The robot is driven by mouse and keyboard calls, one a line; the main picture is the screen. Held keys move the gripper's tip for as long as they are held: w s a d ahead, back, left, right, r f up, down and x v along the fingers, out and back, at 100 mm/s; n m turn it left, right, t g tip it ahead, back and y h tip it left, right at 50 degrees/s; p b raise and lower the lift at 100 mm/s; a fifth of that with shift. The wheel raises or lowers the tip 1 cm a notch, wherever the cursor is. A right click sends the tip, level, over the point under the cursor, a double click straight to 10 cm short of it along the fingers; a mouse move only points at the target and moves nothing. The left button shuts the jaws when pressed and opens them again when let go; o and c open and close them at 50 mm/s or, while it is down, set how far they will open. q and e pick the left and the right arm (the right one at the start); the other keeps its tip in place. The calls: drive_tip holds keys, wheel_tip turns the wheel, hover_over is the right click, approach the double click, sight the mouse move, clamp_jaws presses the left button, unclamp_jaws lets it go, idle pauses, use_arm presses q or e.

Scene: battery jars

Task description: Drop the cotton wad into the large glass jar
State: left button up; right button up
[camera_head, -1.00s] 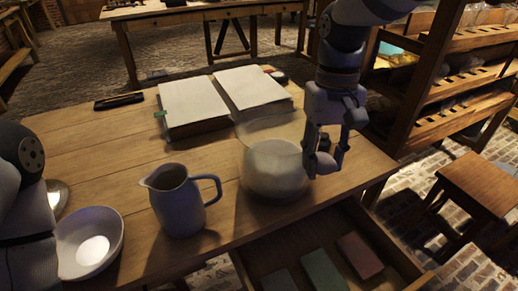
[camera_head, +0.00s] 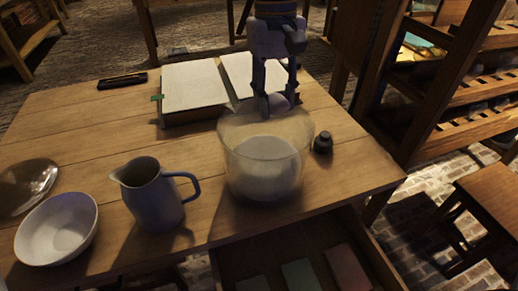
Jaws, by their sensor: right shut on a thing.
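The large glass jar (camera_head: 232,152) stands near the table's front edge, with white contents (camera_head: 264,168) in its lower part. My right gripper (camera_head: 275,108) comes down from above at the jar's far rim. It is shut on a small pale, rounded thing, which looks like the cotton wad (camera_head: 279,103). The fingers partly hide the wad, and its exact height over the rim is hard to tell. My left gripper is not in view.
A blue-grey pitcher (camera_head: 153,201), a white bowl (camera_head: 57,230) and a shiny dish (camera_head: 22,184) stand left of the jar. A small dark object (camera_head: 323,143) stands at its right. An open book (camera_head: 190,85) lies behind. An open drawer (camera_head: 225,262) juts out in front.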

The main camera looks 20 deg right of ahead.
sight(275, 117)
wheel_tip(275, 117, down, 5)
drive_tip(key=shift+r+b, duration=0.2)
drive_tip(key=shift+b, duration=0.1)
drive_tip(key=o, duration=1.1)
drive_tip(key=r, duration=0.4)
drive_tip(key=w+r, duration=0.1)
drive_tip(key=r, duration=0.7)
drive_tip(key=shift+w, duration=0.15)
